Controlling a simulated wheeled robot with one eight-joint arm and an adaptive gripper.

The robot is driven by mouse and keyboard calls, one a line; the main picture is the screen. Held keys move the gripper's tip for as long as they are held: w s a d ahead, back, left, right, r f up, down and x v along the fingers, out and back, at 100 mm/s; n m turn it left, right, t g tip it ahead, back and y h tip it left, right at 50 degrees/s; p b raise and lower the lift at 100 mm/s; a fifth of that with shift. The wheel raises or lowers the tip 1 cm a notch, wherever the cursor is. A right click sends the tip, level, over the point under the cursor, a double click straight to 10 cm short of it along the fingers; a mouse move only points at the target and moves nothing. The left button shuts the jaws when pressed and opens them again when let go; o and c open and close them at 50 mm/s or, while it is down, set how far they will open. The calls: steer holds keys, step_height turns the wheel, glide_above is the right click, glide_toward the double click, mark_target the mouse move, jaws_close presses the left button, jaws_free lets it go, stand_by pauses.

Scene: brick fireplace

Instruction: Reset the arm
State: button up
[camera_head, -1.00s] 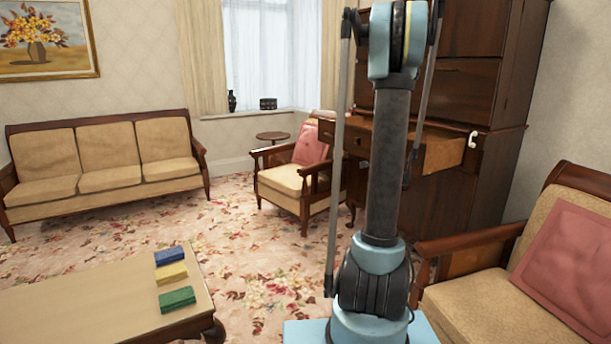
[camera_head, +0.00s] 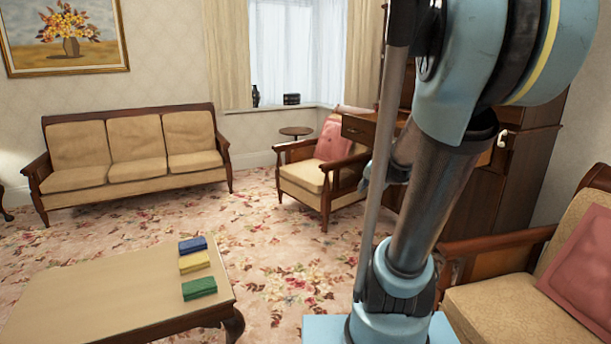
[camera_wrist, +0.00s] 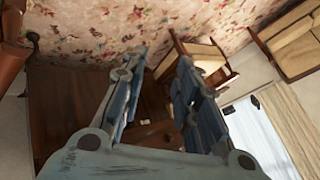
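My gripper (camera_wrist: 158,100) shows in the wrist view with its two blue fingers spread apart and nothing between them. Past the fingers are the dark wooden cabinet (camera_wrist: 65,110) and an armchair, and the picture is strongly tilted. In the head view my arm rises on the right side and leans toward the camera.
A low table (camera_head: 100,295) at front left carries a blue block (camera_head: 192,244), a yellow block (camera_head: 194,261) and a green block (camera_head: 199,288). Armchairs stand behind (camera_head: 305,175) and right (camera_head: 500,310) of my arm. A sofa (camera_head: 135,150) is at the back. Carpet between is clear.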

steer(key=s+a+f+n+g, duration=0.1)
steer(key=s+f+n+g, duration=0.2)
steer(key=s, duration=0.8)
steer(key=s+a+f+n+g, duration=0.1)
steer(key=s+f+n+g, duration=0.2)
steer(key=s, duration=0.9)
steer(key=shift+s+a+f+n+h, duration=0.25)
steer(key=shift+a+f+n+h, duration=0.15)
steer(key=shift+f+n, duration=0.65)
steer(key=shift+r, duration=0.15)
steer(key=shift+w+f, duration=0.2)
steer(key=shift+w, duration=0.25)
